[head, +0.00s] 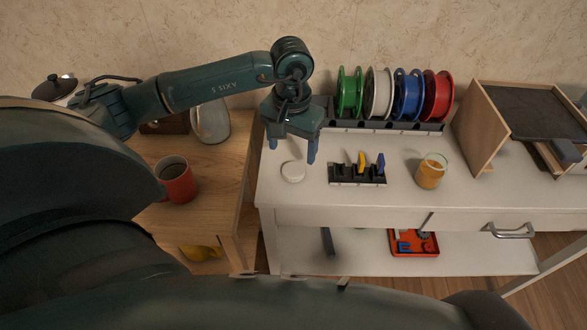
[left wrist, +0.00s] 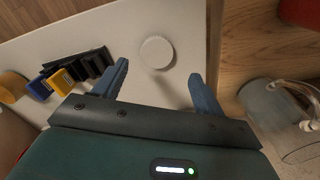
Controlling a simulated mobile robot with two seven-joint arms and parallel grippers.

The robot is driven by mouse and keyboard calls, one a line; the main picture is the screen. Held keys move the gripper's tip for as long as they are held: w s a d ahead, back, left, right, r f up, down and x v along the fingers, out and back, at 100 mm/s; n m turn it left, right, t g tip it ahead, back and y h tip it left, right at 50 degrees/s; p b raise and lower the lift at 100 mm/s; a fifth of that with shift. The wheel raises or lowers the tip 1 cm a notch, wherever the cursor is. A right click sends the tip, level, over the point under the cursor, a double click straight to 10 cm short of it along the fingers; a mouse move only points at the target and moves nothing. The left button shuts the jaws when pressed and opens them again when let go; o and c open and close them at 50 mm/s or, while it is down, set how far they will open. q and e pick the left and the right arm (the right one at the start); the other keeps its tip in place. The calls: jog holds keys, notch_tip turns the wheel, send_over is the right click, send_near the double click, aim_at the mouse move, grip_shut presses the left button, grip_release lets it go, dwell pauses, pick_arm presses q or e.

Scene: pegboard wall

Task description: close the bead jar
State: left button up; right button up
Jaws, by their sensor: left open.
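The bead jar (head: 431,171) is a small clear glass with orange contents, standing upright and open-topped on the white table, right of the tool rack. Part of it shows at the left edge of the left wrist view (left wrist: 12,86). A round white lid (head: 293,172) lies flat on the table's left part. My left gripper (head: 291,151) points down above the lid, open and empty. In the left wrist view the lid (left wrist: 157,53) lies roughly between and beyond the spread blue fingertips (left wrist: 159,71), apart from them. My right gripper is not in view.
A black rack (head: 357,176) with yellow and blue tools stands between lid and jar. Spools (head: 407,95) line the back. A tilted wooden box (head: 480,125) stands right. A red mug (head: 177,180) and glass jug (head: 211,122) stand on the wooden table at left.

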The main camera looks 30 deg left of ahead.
aim_at(293, 170)
pick_arm(q)
jog(key=shift+f, duration=0.15)
jog(key=f, duration=0.5)
jog(key=shift+s+d+f+p, duration=0.1)
jog(key=shift+s+d+p, duration=0.05)
jog(key=shift+d+p, duration=0.2)
jog(key=shift+c, duration=0.3)
jog(key=c, duration=1)
notch_tip(293, 170, up, 10)
